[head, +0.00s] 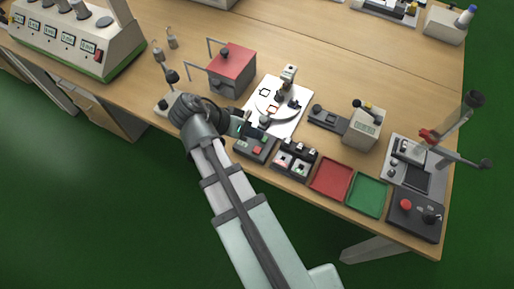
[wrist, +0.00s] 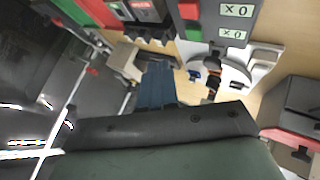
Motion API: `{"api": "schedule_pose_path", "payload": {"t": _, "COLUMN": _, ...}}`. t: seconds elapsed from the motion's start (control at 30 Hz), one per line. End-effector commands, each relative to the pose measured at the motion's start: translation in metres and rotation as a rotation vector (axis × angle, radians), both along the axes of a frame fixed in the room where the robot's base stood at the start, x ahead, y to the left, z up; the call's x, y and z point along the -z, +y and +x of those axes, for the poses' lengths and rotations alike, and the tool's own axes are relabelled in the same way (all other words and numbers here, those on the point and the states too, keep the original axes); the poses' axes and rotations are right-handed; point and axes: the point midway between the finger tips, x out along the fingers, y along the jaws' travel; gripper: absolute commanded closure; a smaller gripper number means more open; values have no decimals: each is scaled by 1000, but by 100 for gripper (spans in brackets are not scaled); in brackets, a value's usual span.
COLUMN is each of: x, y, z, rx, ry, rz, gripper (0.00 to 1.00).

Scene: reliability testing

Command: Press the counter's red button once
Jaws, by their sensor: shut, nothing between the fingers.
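A dark box with a red patch on top (head: 257,150), which looks like the counter, sits at the table's front edge, just right of my gripper. In the wrist view a grey panel with two small "x0" displays (wrist: 236,22) shows at the top, cut off by the frame. A red square (wrist: 188,11) and a green square lie along its left side. My gripper (head: 240,127) is shut and empty, beside the box's upper left; the arm partly hides the area. The shut fingers show in the wrist view (wrist: 158,84), below and left of the panel. I cannot tell any contact.
Right of the box stand a dark switch unit (head: 295,160), a red tray (head: 331,179), a green tray (head: 367,195) and a control box with another red button (head: 405,204). A white plate with a round fixture (head: 285,106) and a red-topped grey box (head: 232,70) lie behind.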

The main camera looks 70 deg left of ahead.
Motion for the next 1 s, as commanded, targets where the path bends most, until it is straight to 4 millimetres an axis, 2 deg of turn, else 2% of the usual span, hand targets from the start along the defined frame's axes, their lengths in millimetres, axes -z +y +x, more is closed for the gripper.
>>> {"api": "schedule_pose_path", "payload": {"t": 0.2, "x": 26, "y": 0, "z": 0, "rx": 0, "ry": 0, "rz": -2, "gripper": 100}}
{"api": "schedule_pose_path", "payload": {"t": 0.4, "x": 43, "y": 0, "z": 0, "rx": -1, "ry": 0, "rz": -1, "gripper": 100}}
{"api": "schedule_pose_path", "payload": {"t": 0.63, "x": 51, "y": 0, "z": 0, "rx": 0, "ry": 1, "rz": 0, "gripper": 100}}
{"api": "schedule_pose_path", "payload": {"t": 1.0, "x": 51, "y": 0, "z": 0, "rx": -1, "ry": 1, "rz": 1, "gripper": 100}}
